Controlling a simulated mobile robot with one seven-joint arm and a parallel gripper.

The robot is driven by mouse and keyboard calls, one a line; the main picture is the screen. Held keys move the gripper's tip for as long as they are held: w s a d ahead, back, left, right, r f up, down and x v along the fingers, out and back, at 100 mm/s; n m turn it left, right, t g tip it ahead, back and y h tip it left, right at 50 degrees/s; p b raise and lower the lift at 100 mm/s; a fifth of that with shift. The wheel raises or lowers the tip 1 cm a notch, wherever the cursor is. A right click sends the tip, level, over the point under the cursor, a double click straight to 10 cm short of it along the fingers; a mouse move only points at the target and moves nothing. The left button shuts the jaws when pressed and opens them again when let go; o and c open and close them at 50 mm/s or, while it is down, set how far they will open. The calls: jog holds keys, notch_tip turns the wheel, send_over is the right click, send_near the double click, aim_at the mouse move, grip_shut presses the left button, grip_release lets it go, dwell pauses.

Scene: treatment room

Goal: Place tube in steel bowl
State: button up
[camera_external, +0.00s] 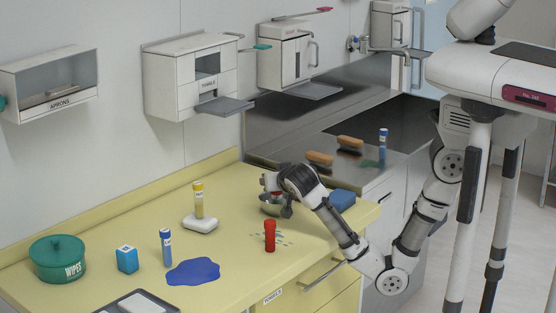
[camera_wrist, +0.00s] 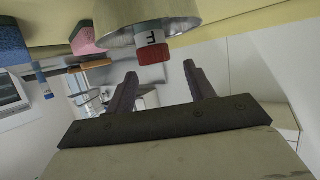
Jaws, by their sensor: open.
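The steel bowl (camera_external: 270,209) stands on the yellow counter, partly hidden behind my gripper in the external view. In the wrist view the bowl (camera_wrist: 185,15) hangs at the top, as that picture is upside down. A tube with a red cap and white label (camera_wrist: 151,50) juts past the bowl's rim and appears to lean inside it. My gripper (camera_external: 277,193) is at the bowl. Its two fingers (camera_wrist: 160,72) are apart, with nothing between them, and the tube's cap lies just beyond the fingertips.
A red tube (camera_external: 270,236) stands in front of the bowl near droplets. A yellow-capped tube (camera_external: 198,200), blue tube (camera_external: 166,248), blue box (camera_external: 127,259), green wipes tub (camera_external: 58,262) and blue puddle (camera_external: 193,271) lie left. A blue sponge (camera_external: 342,200) lies right.

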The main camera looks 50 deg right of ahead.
notch_tip(320, 180, up, 7)
jog(key=p, duration=0.3)
jog(key=shift+f, duration=0.2)
